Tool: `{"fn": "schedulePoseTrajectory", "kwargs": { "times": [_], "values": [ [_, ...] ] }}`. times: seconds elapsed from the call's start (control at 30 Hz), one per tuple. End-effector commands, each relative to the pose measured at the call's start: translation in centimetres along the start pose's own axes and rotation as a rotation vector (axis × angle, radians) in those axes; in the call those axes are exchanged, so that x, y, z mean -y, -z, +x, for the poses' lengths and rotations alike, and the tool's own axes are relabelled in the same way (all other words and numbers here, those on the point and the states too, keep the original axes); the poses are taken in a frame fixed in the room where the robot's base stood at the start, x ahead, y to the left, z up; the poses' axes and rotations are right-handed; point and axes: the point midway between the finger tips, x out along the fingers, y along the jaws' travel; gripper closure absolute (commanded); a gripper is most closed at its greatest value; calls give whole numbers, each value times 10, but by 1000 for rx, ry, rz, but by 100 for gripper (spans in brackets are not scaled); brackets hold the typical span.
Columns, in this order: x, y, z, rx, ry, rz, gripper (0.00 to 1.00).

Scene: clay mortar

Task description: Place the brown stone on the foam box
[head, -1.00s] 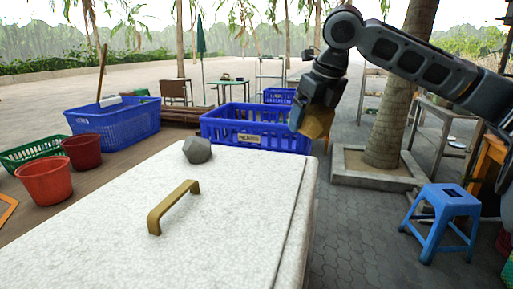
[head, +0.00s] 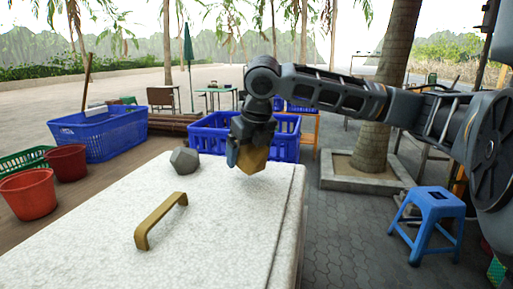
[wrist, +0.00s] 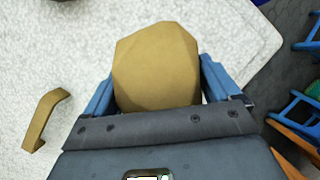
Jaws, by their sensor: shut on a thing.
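The brown stone (head: 253,160) is a faceted tan-brown block held in my gripper (head: 245,157). In the wrist view the stone (wrist: 156,68) sits between the two blue fingers of my gripper (wrist: 157,85). The gripper is shut on it. In the head view the stone hangs over the far right part of the white foam box (head: 215,225), whose speckled top also fills much of the wrist view (wrist: 60,50). I cannot tell for sure whether the stone touches the lid; it looks slightly above it.
A grey stone (head: 184,160) and a brass-coloured handle (head: 160,220) are on the box top, left of the gripper. A blue crate (head: 210,137) stands behind the box. A blue stool (head: 430,208) is at right. Red buckets (head: 28,193) stand at left. The lid's middle is clear.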

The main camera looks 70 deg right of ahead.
Motion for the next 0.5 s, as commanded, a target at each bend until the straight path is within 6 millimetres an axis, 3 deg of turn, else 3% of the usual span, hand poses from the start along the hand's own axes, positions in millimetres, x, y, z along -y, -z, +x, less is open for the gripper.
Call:
{"fn": "schedulePoseTrajectory", "kwargs": {
  "times": [0.3,0.5],
  "values": [
    [-1,12,29,0,0,2,91],
    [-2,14,34,3,0,1,91]
  ]
}}
